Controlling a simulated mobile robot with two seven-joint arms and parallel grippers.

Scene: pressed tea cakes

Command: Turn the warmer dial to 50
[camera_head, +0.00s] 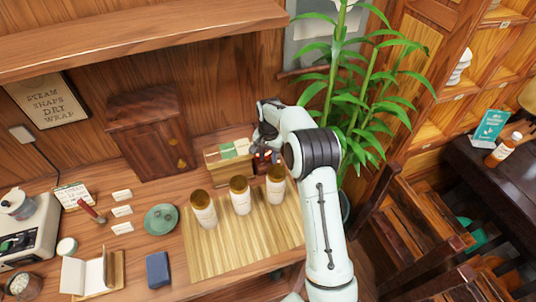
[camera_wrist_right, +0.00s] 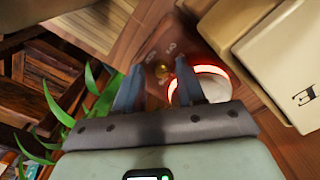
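The warmer shows in the right wrist view as a reddish-brown base (camera_wrist_right: 150,52) with a glowing ring around a pale round plate (camera_wrist_right: 205,84). Its small brass dial (camera_wrist_right: 162,72) has markings around it, too small to read surely. My right gripper (camera_wrist_right: 160,68) is open, with one finger on each side of the dial in that picture. I cannot tell whether the fingers touch it. In the head view my right gripper (camera_head: 265,154) is behind the bottles at the back of the counter and mostly hides the warmer. My left gripper is out of view.
Several objects crowd close: three brown-topped bottles (camera_head: 240,195) on a slatted mat (camera_head: 215,258), a box with a green label (camera_head: 228,160), and a leafy plant (camera_head: 355,100) beside my right arm. A wooden cabinet (camera_head: 150,135) stands left.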

